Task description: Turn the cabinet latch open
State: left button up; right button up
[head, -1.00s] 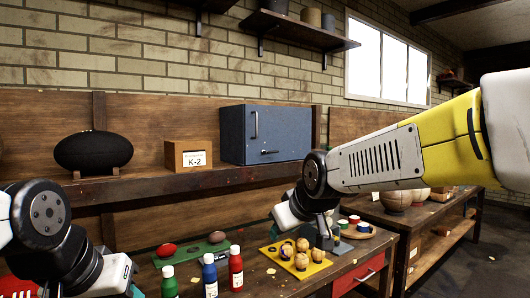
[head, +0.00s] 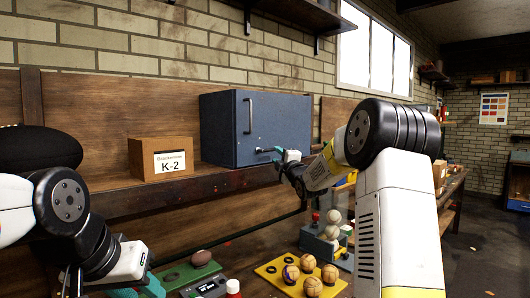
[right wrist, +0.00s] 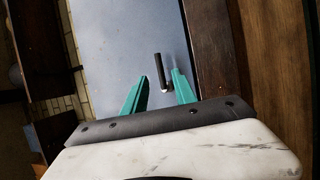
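The blue-grey cabinet (head: 222,130) stands on the wooden shelf, with a vertical bar handle (head: 248,116) on its front. Its latch (head: 266,150) is a small dark lever low on the door, lying about horizontal in the head view. My right gripper (head: 284,156) is at the latch's right end. In the right wrist view its teal fingers (right wrist: 161,76) are apart, with the latch (right wrist: 158,66) showing between them and a gap on each side. My left gripper (head: 152,285) is low at the left above the bench; its fingers are partly hidden, so its opening is unclear.
A wooden box marked K-2 (head: 163,160) stands left of the cabinet. A dark rounded object (head: 38,146) is farther left. Below, a yellow tray (head: 268,272) holds several balls, near a green tray (head: 180,276). The shelf runs under the cabinet.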

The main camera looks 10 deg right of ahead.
aim_at(269, 150)
jog(key=x, duration=0.6)
jog(key=shift+w, duration=0.2)
grip_shut()
dwell(1.2)
